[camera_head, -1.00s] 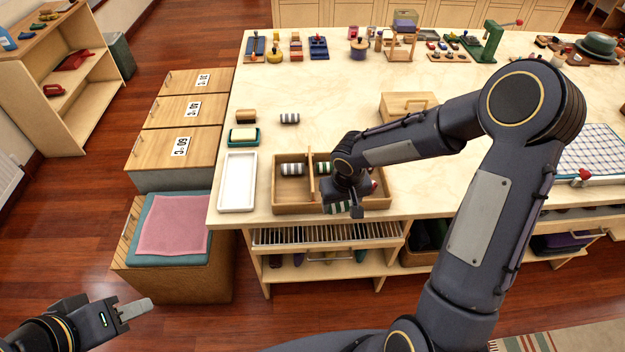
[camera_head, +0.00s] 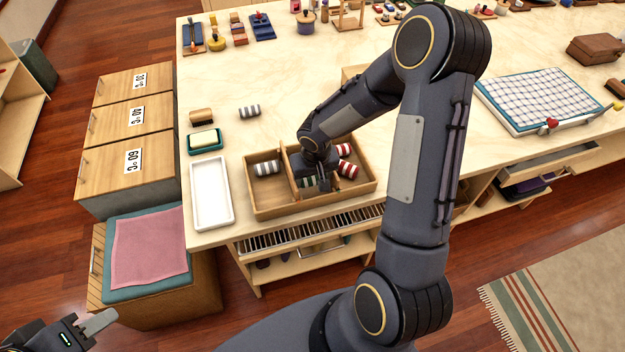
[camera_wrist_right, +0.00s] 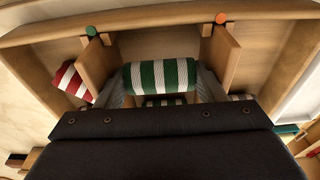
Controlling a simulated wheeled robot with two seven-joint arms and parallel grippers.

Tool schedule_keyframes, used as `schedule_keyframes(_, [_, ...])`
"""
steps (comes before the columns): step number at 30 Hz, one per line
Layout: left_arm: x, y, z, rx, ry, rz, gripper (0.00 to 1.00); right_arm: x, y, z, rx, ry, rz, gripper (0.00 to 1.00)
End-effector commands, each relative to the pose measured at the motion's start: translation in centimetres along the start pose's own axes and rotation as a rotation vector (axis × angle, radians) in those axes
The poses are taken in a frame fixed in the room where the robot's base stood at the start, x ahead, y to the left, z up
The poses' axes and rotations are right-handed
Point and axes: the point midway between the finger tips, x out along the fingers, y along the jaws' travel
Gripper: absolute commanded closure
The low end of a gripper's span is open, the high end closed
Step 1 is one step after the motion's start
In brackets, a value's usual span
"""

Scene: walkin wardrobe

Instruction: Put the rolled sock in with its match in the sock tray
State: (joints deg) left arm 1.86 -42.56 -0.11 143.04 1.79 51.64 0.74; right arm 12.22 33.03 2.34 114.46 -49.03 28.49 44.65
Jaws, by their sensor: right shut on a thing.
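The wooden sock tray (camera_head: 287,210) stands near the table's front edge, split into compartments by dividers. My right gripper (camera_wrist_right: 160,82) is shut on a green-and-white striped rolled sock (camera_wrist_right: 160,76), held at the middle compartment between two dividers. Part of another green-striped roll (camera_wrist_right: 164,101) shows beside it, partly hidden by my gripper. In the head view my gripper and wrist cover most of this compartment. A grey-striped roll (camera_head: 267,168) lies in the left compartment, and red-striped rolls (camera_head: 348,170) lie in the right one. My left gripper (camera_head: 98,322) is low at the left, away from the table; its jaw opening is unclear.
Left of the tray are a white tray (camera_head: 210,193) and a teal dish with a pale block (camera_head: 204,141). A grey-striped roll (camera_head: 249,111) and a brown roll (camera_head: 201,116) lie behind. The tray's dividers (camera_wrist_right: 221,55) stand close beside my right gripper.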

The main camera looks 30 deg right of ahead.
Motion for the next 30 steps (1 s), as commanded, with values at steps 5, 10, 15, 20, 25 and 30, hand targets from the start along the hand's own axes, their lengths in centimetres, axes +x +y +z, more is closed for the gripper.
schedule_keyframes(5, [0.1, 0.0, 0.0, 0.0, 0.0, 0.0, 0.64, 2.0, 0.0, 0.3, -0.001, -0.002, 0.001, 0.59])
schedule_keyframes(10, [0.1, 0.0, 0.0, 0.0, 0.0, 0.0, 0.64, 2.1, 0.0, 0.3, 0.0, 0.0, 0.0, 0.59])
schedule_keyframes(15, [0.3, -0.2, 0.2, 0.0, 0.0, 0.0, 0.64, 2.4, 0.0, 0.3, 0.0, 0.0, 0.0, 0.59])
schedule_keyframes(20, [0.4, -0.2, 0.2, 0.0, 0.0, 0.0, 0.64, 2.3, 0.0, 0.3, 0.0, 0.0, 0.0, 0.28])
schedule_keyframes(25, [0.3, -0.1, 0.2, 0.0, 0.0, 0.0, 0.64, 2.3, 0.0, 0.3, 0.0, 0.0, 0.0, 0.28])
schedule_keyframes(30, [0.0, 0.0, 0.0, 0.0, 0.0, 0.0, 0.64, 1.3, 0.0, 0.2, 0.001, 0.004, 0.0, 0.28])
